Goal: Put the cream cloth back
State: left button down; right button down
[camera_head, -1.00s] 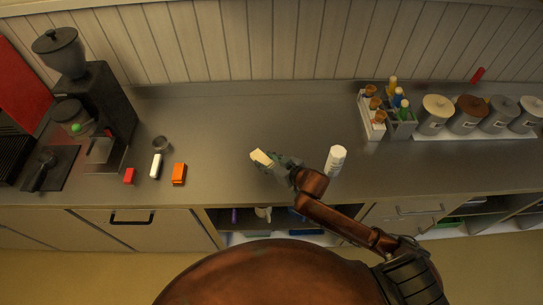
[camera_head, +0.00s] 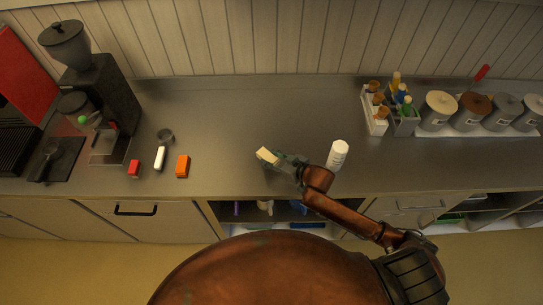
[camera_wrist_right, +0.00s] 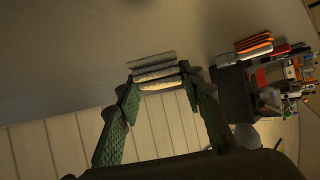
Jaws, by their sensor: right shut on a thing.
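The cream cloth (camera_head: 267,155) is a small folded pad over the middle of the counter, near its front edge. My right gripper (camera_head: 275,159) is shut on it, with the cloth sticking out from the fingertips to the left. In the wrist view the layered folded cloth (camera_wrist_right: 156,75) sits between the two green fingers of my right gripper (camera_wrist_right: 160,85). I cannot tell how far the cloth is above the counter. My left gripper is not in view.
A white bottle (camera_head: 337,154) stands just right of my right gripper. Bottle caddies (camera_head: 403,126) and lidded wells (camera_head: 438,110) stand right. The counter's back middle is clear.

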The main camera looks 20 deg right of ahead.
jog(key=shift+f+b, duration=1)
jog(key=shift+f, duration=1.65)
jog(key=shift+f, duration=0.4)
jog(key=c, duration=1.6)
grip_release()
jog(key=shift+o, duration=0.3)
jog(key=o, duration=0.5)
jog(key=shift+c, duration=0.2)
jog(key=shift+p+v, duration=0.95)
jog(key=shift+v, duration=0.2)
jog(key=p+v, duration=0.4)
jog(key=v, duration=0.1)
jog(key=shift+s+d+r+p, duration=0.1)
jog(key=shift+d+p, duration=0.05)
jog(key=shift+p, duration=0.15)
jog(key=shift+s, duration=0.15)
